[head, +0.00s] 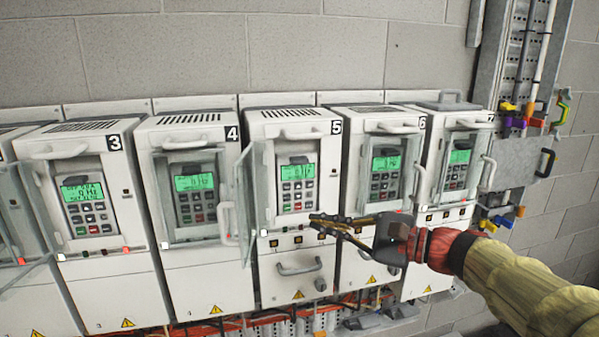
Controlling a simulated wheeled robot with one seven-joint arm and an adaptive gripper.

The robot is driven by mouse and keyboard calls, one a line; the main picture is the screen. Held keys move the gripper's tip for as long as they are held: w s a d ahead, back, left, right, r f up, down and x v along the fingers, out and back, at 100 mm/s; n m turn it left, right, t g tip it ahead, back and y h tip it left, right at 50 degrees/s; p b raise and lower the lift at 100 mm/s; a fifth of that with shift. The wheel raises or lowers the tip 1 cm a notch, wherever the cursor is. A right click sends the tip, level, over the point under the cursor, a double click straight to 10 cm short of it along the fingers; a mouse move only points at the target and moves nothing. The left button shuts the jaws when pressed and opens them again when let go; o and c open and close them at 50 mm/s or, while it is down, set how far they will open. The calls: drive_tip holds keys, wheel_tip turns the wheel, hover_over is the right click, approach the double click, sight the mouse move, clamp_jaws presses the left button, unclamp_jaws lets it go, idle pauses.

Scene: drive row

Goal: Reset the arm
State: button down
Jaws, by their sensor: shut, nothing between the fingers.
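My arm reaches in from the lower right in the head view. My gripper (318,221) is shut with nothing between its fingers. Its fingertips point left, in front of the lower part of drive 5 (328,255), below the keypad. I cannot tell whether the fingers touch the cabinet. Drive 5's clear door (243,190) stands open to the left, and its keypad with a lit green screen (297,172) is uncovered. My gripper's body and wrist cover part of the front of drive 6 (350,255).
Drive 3 (128,190) and drive 4 (205,285) stand to the left, drive 7 (430,275) to the right. Door handles stick out from several drives. A metal cable duct (497,60) with coloured padlocks (525,115) is at the right. Cables (225,330) run below.

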idle(0.5)
drive_tip(key=s+d+f+n+g+h+b, duration=0.1)
drive_tip(key=s+d+f+n+g+h, duration=0.2)
drive_tip(key=f, duration=0.6)
drive_tip(key=s+f+n+h, duration=0.25)
drive_tip(key=s+f, duration=0.25)
drive_tip(key=f, duration=0.4)
drive_tip(key=s+d+f+n+h+b, duration=0.4)
drive_tip(key=s+d+f+h+b, duration=0.1)
drive_tip(key=s+d+f+b, duration=0.1)
drive_tip(key=s+d+f+n+h+b, duration=0.4)
drive_tip(key=s+d+f+b, duration=0.2)
drive_tip(key=s+f+b, duration=0.3)
drive_tip(key=shift+s+d+f+t+h, duration=0.35)
drive_tip(key=shift+s+f, duration=0.9)
drive_tip(key=shift+f, duration=0.55)
